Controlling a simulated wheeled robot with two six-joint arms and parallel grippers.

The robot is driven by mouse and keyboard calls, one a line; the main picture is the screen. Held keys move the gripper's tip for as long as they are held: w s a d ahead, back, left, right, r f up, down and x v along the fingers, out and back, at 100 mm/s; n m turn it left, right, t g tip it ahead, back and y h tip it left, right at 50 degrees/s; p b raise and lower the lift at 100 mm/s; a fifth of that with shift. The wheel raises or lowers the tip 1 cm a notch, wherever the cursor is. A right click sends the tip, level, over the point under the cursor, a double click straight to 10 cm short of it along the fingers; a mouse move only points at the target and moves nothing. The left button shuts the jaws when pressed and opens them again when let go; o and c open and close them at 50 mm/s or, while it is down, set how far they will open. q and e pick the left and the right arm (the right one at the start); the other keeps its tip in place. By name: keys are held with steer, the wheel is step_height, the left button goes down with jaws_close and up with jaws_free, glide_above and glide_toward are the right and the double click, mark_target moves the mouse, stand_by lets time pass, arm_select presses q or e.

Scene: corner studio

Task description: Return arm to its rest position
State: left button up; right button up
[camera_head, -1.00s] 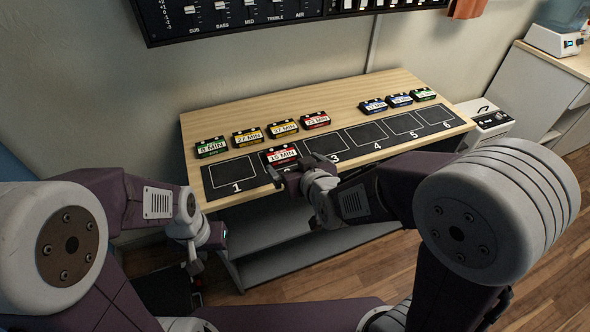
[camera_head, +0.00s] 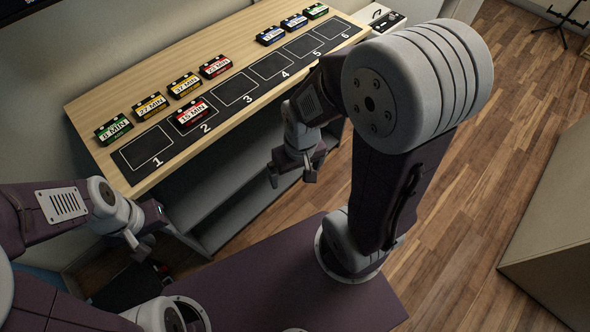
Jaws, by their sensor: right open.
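My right gripper (camera_head: 291,177) is open and empty. It hangs in front of the table, over the floor, clear of the tabletop in the picture. My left gripper (camera_head: 137,245) is at the lower left, in front of the table's left end. Its fingers are too small and dark to tell whether they are open or shut. A red "15 MIN" cassette-like block (camera_head: 193,117) lies on slot 2 of the black numbered strip (camera_head: 214,121), apart from both grippers.
Behind the strip on the wooden table (camera_head: 90,92) are a green block (camera_head: 113,129), two yellow blocks (camera_head: 150,107), a red block (camera_head: 215,66) and, farther right, two blue blocks (camera_head: 270,36) and a green one (camera_head: 315,11). A beige cabinet (camera_head: 555,235) stands at right. Wooden floor between is clear.

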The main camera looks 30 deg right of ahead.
steer(key=shift+r, duration=0.1)
step_height(320, 180, up, 16)
steer(key=p, duration=1.5)
steer(key=shift+f+p, duration=0.25)
steer(key=shift+p, duration=0.05)
